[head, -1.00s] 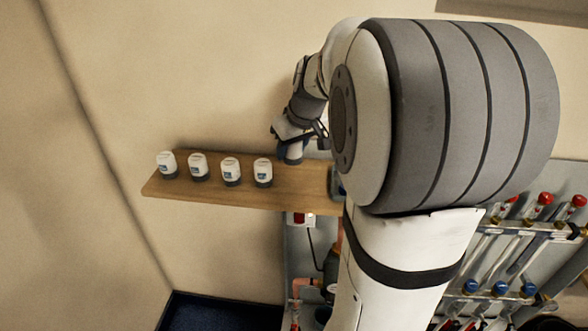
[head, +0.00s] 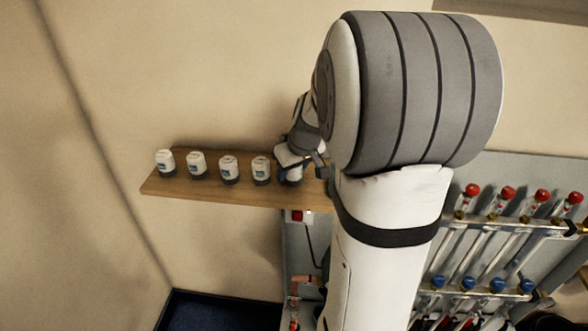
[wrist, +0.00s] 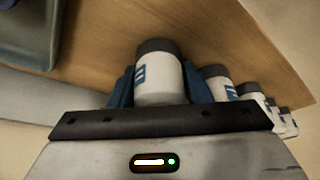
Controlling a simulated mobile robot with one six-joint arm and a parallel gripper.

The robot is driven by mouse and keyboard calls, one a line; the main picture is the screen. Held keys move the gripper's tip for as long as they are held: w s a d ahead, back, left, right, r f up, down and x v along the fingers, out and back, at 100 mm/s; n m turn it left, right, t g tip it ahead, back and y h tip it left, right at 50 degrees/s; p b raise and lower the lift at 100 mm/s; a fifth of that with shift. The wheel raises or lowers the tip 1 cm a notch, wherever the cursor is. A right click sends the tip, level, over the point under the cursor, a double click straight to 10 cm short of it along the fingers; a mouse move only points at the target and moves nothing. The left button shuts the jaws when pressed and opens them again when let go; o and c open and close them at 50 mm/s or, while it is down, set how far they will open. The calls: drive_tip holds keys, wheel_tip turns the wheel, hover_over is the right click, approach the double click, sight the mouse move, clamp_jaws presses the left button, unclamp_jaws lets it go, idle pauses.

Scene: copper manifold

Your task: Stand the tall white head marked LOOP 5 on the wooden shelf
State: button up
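A white head (wrist: 158,78) with a dark end and a blue mark is between the two blue fingers of my gripper (wrist: 160,86) in the wrist view. The fingers lie against both its sides. The marking is only partly visible and LOOP 5 cannot be read. In the head view my gripper (head: 293,163) is over the wooden shelf (head: 215,194), just right of the row of heads. The held head is upright and at the shelf's level; I cannot tell whether its base touches the wood.
Several similar white heads (head: 228,168) stand in a row on the shelf, left of my gripper. In the wrist view the nearest one (wrist: 218,88) is close to the right finger. Pipework with red caps (head: 507,192) and blue caps (head: 497,285) is at the lower right.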

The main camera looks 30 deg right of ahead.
drive_tip(key=o, duration=0.4)
drive_tip(key=shift+c, duration=0.2)
drive_tip(key=shift+r, duration=0.15)
drive_tip(key=shift+r, duration=0.25)
drive_tip(key=v, duration=1.1)
drive_tip(key=s+a+f, duration=0.3)
drive_tip(key=s+a, duration=0.4)
drive_tip(key=s, duration=0.1)
drive_tip(key=s+a+f+m+g, duration=0.1)
drive_tip(key=s+a+f, duration=0.3)
drive_tip(key=s+a, duration=0.2)
drive_tip(key=shift+s+a+f, duration=0.35)
drive_tip(key=shift+s+a, duration=0.05)
drive_tip(key=shift+s, duration=0.6)
